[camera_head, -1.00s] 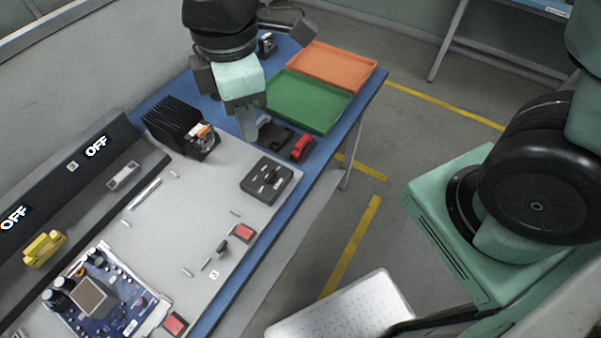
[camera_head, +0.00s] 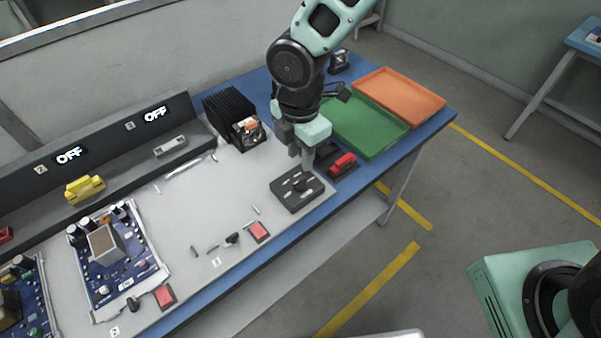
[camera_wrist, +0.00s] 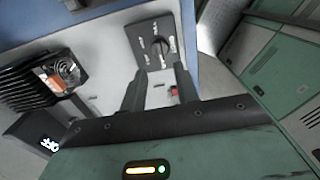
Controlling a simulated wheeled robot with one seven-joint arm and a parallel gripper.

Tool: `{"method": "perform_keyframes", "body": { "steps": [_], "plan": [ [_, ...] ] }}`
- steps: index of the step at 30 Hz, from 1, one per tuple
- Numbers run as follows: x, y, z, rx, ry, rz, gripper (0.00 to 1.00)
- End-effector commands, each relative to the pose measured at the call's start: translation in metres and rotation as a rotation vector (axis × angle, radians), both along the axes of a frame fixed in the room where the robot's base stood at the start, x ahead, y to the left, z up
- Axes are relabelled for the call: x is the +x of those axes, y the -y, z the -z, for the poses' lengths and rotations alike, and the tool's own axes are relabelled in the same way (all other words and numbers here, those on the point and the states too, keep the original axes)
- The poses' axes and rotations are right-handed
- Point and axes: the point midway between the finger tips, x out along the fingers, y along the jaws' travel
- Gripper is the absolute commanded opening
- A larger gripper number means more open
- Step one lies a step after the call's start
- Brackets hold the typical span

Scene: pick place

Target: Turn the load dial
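The load dial is a black square box (camera_head: 290,196) with white marks and a dark knob (camera_head: 299,184), on the right end of the grey board. In the wrist view the box (camera_wrist: 141,33) and its knob (camera_wrist: 162,46) lie just beyond my fingertips. My gripper (camera_head: 305,165) points down close to the box's far edge in the head view. In the wrist view my gripper (camera_wrist: 158,72) has its two fingers apart, with nothing held between them. The gap between fingertips and knob looks small, but contact cannot be seen.
A black finned heat sink (camera_head: 228,112) stands left of my gripper. A red-and-black item (camera_head: 343,163) lies right of the dial, before green (camera_head: 368,152) and orange (camera_head: 428,104) trays. Red buttons (camera_head: 259,231) and circuit boards (camera_head: 88,290) are further left. Two displays read OFF (camera_head: 69,155).

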Motion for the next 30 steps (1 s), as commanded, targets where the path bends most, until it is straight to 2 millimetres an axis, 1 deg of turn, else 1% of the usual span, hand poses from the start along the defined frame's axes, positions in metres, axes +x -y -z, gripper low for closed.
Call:
{"method": "perform_keyframes", "body": {
  "steps": [1,6,9,12,17,24,25,26,27,28,30],
  "plan": [
    [-0.001,0.000,0.012,-0.003,-0.004,-0.002,0.31],
    [-0.001,0.000,0.043,-0.003,-0.003,-0.002,0.31],
    [-0.001,0.000,0.057,-0.001,-0.002,0.001,0.31],
    [0.000,0.000,0.066,-0.001,-0.001,0.000,0.31],
    [0.000,0.000,0.073,-0.001,0.001,0.001,0.31],
    [0.000,0.000,0.073,0.000,0.001,0.001,0.31],
    [0.000,0.000,0.073,0.000,0.001,0.001,0.25],
    [0.000,0.000,0.073,0.000,0.001,0.001,0.17],
    [0.000,0.000,0.073,0.000,0.001,0.001,0.06],
    [0.000,0.000,0.073,0.000,0.001,0.001,0.00],
    [0.000,0.000,0.073,-0.001,0.001,0.001,0.00]
  ]
}}
